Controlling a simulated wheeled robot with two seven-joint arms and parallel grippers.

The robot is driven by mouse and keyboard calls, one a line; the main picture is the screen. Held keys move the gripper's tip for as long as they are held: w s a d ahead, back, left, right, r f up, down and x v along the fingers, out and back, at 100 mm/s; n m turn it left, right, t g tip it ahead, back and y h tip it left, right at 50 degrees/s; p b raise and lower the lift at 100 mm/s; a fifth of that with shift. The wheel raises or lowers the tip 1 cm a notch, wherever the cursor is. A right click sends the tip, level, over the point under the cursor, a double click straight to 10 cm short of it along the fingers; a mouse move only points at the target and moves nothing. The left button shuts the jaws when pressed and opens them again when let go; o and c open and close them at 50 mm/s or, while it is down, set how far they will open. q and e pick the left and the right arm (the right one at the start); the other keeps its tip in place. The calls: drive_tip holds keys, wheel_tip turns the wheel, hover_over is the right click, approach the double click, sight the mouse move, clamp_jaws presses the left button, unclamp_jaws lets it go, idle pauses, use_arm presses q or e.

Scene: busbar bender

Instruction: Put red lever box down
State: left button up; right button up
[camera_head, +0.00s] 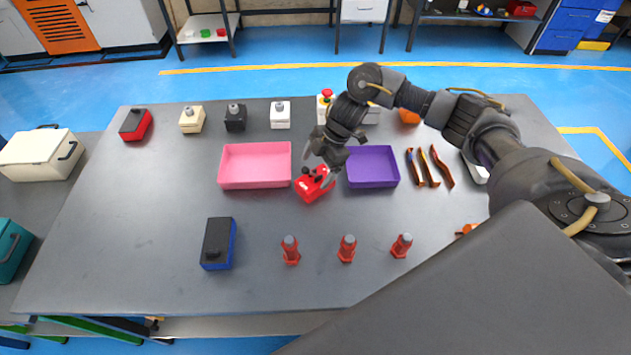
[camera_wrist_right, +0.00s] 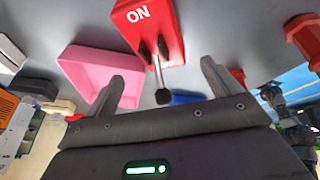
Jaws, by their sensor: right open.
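The red lever box (camera_head: 313,188) appears to sit on the grey table (camera_head: 130,235), turned at an angle between the pink tray and the purple tray. In the right wrist view its red face (camera_wrist_right: 160,32) carries the word ON, and its dark lever (camera_wrist_right: 160,92) points toward my gripper. My right gripper (camera_head: 318,167) is at the box with its fingers apart. In the right wrist view the open right gripper (camera_wrist_right: 165,82) has the lever's knob between its fingers, with gaps on both sides. My left gripper is not in view.
The pink tray (camera_head: 255,183) is left of the box and the purple tray (camera_head: 372,181) right. Several copper strips (camera_head: 430,167) lie farther right. Red posts (camera_head: 347,249) stand in front, with a blue-black box (camera_head: 219,243) at front left. Small boxes (camera_head: 235,117) line the back.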

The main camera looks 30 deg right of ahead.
sight(309, 182)
drive_tip(key=shift+s+a+f+p, duration=0.1)
drive_tip(key=shift+a+f+p, duration=0.1)
drive_tip(key=shift+f+p, duration=0.2)
drive_tip(key=p+x, duration=0.1)
drive_tip(key=x, duration=0.2)
drive_tip(key=shift+a+f, duration=0.1)
drive_tip(key=shift+f, duration=0.2)
drive_tip(key=shift+a+f, duration=0.1)
drive_tip(key=shift+f, duration=0.4)
drive_tip(key=shift+r, duration=0.1)
drive_tip(key=c, duration=1.3)
